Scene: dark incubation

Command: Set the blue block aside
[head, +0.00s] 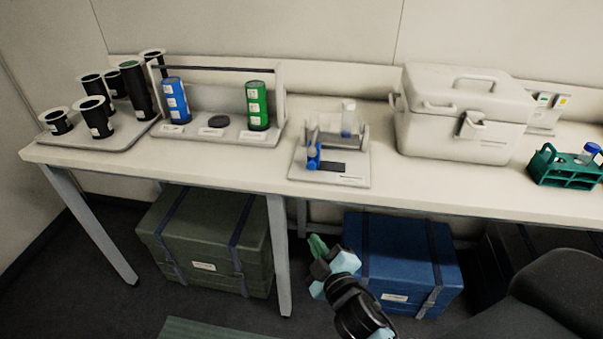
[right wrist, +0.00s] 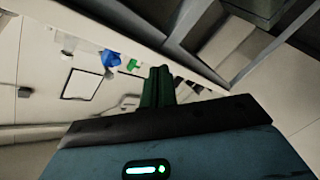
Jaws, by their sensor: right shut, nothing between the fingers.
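A blue labelled cylinder (head: 176,100) stands upright at the left end of the grey rack (head: 205,139) on the bench. I cannot tell if it is the blue block of the task; no plain blue block shows. A smaller blue part (head: 313,156) is on a small grey stand (head: 330,180) at mid-bench. My right gripper (head: 317,244) is below the bench top's front edge, in front of the blue case, apart from the bench objects. Its green fingers (right wrist: 158,87) are shut and empty. My left gripper is out of view.
Black canisters (head: 95,118) stand at left on a tray. A white cooler (head: 462,115) and a teal tube rack (head: 566,168) are at right. A green case (head: 207,240) and a blue case (head: 410,257) lie under the bench.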

